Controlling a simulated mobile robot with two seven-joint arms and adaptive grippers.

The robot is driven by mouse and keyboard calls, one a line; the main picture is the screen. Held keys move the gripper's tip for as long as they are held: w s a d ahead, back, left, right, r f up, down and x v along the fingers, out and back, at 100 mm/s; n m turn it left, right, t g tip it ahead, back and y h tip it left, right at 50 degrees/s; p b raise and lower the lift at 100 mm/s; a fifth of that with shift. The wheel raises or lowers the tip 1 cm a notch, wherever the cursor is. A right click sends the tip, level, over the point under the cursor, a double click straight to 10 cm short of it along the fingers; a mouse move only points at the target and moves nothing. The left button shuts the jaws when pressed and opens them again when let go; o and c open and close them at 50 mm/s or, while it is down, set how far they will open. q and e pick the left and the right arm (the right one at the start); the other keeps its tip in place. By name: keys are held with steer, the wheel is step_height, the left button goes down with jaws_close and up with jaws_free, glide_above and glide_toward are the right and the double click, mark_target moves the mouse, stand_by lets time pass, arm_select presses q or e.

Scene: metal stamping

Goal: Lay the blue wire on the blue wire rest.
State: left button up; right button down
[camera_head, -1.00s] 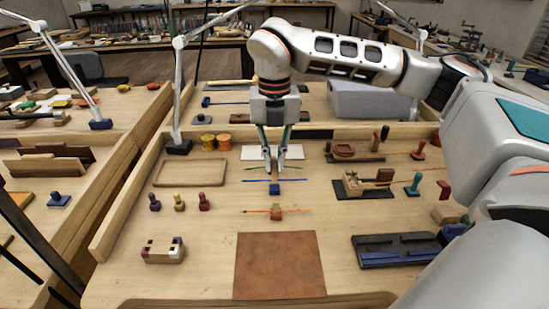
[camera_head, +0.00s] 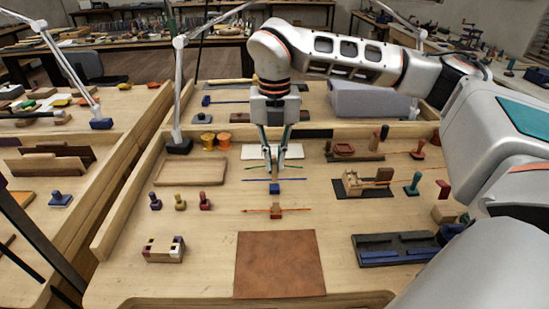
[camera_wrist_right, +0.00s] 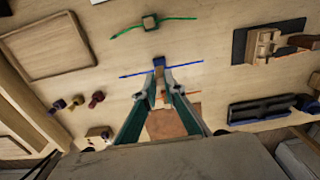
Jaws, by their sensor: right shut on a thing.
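The blue wire (camera_head: 295,179) lies crosswise at my right gripper's fingertips in the head view, and it also shows in the right wrist view (camera_wrist_right: 187,65). The small blue wire rest (camera_head: 274,189) stands on the table directly at the wire's middle. In the right wrist view the rest (camera_wrist_right: 158,62) shows just beyond the fingertips. My right gripper (camera_head: 275,172) points down and is shut on the blue wire near its middle. Whether the wire touches the rest is hard to tell. My left gripper is not in view.
A green wire (camera_wrist_right: 178,18) lies on its rest behind the blue one. An orange wire (camera_head: 295,210) lies on its rest in front. A brown mat (camera_head: 280,265) is nearer. A wooden tray (camera_head: 190,172) and several coloured pegs are at left; dark fixtures stand at right.

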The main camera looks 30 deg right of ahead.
steer(key=shift+f+b, duration=0.65)
steer(key=shift+f, duration=0.5)
steer(key=c, duration=2.6)
jaws_free()
steer(key=shift+c, duration=0.2)
steer(key=o, duration=0.6)
steer(key=shift+r, duration=0.1)
step_height(320, 180, up, 12)
